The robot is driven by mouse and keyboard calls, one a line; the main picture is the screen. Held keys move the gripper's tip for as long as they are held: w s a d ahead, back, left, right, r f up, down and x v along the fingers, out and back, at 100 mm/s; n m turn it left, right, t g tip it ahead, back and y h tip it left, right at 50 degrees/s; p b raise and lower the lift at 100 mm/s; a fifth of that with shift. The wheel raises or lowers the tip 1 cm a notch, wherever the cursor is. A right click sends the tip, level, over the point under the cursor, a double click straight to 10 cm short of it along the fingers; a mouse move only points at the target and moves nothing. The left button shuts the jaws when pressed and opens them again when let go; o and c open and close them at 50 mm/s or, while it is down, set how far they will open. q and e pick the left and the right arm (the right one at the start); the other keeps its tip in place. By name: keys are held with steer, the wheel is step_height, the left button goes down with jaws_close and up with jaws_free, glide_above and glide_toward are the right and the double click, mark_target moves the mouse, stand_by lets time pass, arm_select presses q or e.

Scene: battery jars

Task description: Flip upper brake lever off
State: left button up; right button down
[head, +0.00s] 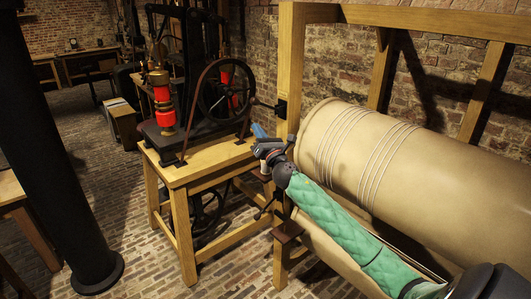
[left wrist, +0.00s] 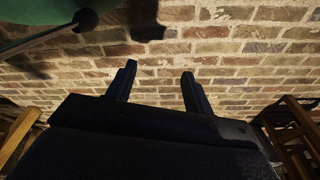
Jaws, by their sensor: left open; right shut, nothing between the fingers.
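My right gripper (head: 259,131) reaches in from the right on a green-sleeved arm. It is shut and empty, beside the left end of the big tan cylinder and in front of the wooden post. A small dark brown piece (head: 262,174) shows just below it, and another brown block (head: 287,231) sits lower on the frame. I cannot tell which of these, if either, is the upper brake lever, or its position. My left gripper (left wrist: 158,82) is open and empty in the left wrist view, before a brick surface. It is not in the head view.
The tan cylinder (head: 440,165) fills the right side within a wooden frame (head: 291,60). A wooden table (head: 185,172) left of the gripper bears a machine with a black wheel (head: 224,89) and red coils (head: 163,95). A black column (head: 48,140) stands left; brick floor lies between.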

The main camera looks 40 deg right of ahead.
arm_select(q)
step_height(320, 180, up, 6)
steer(key=w+d+b, duration=0.2)
arm_select(e)
steer(key=v, duration=0.7)
steer(key=shift+a, duration=0.4)
arm_select(q)
steer(key=shift+d+r, duration=0.1)
arm_select(e)
steer(key=shift+r, duration=0.2)
